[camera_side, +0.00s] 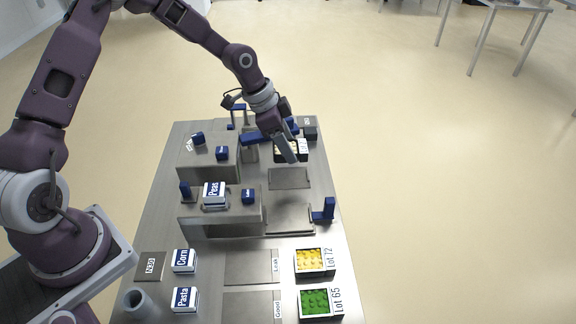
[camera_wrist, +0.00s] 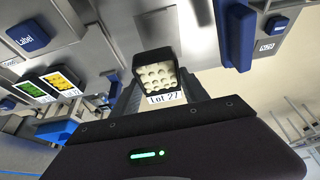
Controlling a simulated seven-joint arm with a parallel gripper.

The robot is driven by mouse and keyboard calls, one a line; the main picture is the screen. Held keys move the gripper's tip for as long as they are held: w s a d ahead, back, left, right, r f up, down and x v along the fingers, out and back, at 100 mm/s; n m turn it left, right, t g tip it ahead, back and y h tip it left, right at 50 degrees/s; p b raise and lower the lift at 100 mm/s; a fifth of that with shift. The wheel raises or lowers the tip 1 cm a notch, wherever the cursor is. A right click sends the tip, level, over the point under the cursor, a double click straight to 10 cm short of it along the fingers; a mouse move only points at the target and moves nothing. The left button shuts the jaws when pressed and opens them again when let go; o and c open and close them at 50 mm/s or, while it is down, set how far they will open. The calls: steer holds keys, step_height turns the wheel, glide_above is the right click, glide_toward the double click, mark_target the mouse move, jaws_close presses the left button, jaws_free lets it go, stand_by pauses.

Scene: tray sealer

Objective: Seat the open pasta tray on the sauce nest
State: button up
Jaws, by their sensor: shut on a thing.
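A black tray of pale round pieces, its label reading Lot 27 in the wrist view (camera_wrist: 160,72), sits between the fingers of my gripper (camera_wrist: 162,92), which is shut on it. In the side view my gripper (camera_side: 287,150) points down at the tray (camera_side: 302,152), over the far right part of the bench. The fingers partly hide the tray there. A bare metal plate (camera_side: 289,180) lies just in front of the tray, and another plate (camera_side: 290,219) lies nearer. No sauce label is readable, so I cannot tell which place is the sauce nest.
A Peas block (camera_side: 214,193) stands on a raised metal station. Corn (camera_side: 184,261) and Pasta (camera_side: 184,298) blocks stand at the near left. A yellow-filled tray (camera_side: 313,260) and a green-filled tray (camera_side: 319,302) stand at the near right. A blue upright (camera_side: 329,208) rises at the right edge.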

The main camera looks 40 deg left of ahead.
steer(key=shift+w+a+f, duration=0.2)
steer(key=shift+w+a, duration=0.15)
steer(key=shift+a, duration=0.1)
steer(key=shift+a+f, duration=0.1)
steer(key=shift+f, duration=4)
steer(key=shift+f, duration=0.2)
steer(key=o, duration=1.5)
